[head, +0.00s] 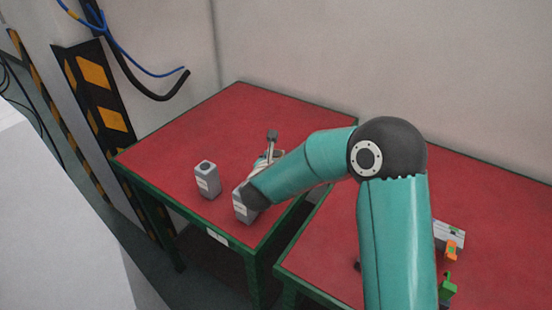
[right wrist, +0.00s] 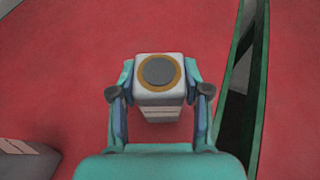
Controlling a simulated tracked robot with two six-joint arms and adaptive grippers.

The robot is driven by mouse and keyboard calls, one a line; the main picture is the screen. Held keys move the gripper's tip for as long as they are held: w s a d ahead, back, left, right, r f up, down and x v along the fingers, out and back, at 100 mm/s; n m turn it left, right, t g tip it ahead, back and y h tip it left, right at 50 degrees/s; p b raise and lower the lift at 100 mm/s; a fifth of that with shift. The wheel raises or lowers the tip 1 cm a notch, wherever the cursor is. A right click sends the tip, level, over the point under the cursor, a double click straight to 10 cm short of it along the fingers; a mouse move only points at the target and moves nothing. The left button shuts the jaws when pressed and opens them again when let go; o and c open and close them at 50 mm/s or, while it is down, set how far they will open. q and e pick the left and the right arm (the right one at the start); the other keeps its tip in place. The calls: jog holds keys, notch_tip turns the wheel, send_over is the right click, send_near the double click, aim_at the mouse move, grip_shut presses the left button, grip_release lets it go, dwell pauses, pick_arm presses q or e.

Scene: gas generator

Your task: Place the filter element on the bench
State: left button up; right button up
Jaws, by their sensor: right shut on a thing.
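The filter element (right wrist: 160,71) is in the right wrist view, a pale grey block with a dark disc and an orange ring on its top face. My right gripper (right wrist: 160,92) is shut on it, one finger on each side. The bench (head: 175,140) has a red top and green frame in the head view, and its red surface fills most of the right wrist view. In the head view my forearm reaches over the bench and largely hides the right gripper. My left gripper is not in view.
A grey block with a dark round top (head: 207,180) stands on the bench. Another grey block (head: 243,206) shows beside my wrist near the front edge. A small dark-tipped item (head: 272,136) shows behind my forearm. A gap separates a second red bench (head: 310,250). The bench's back left is clear.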

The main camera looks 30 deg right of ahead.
jog(key=o, duration=1.2)
jog(key=shift+r, duration=0.15)
jog(key=shift+s+a, duration=0.2)
jog(key=shift+a, duration=0.1)
jog(key=b+v, duration=0.1)
jog(key=v, duration=1)
jog(key=shift+s, duration=0.2)
jog(key=shift+r, duration=0.1)
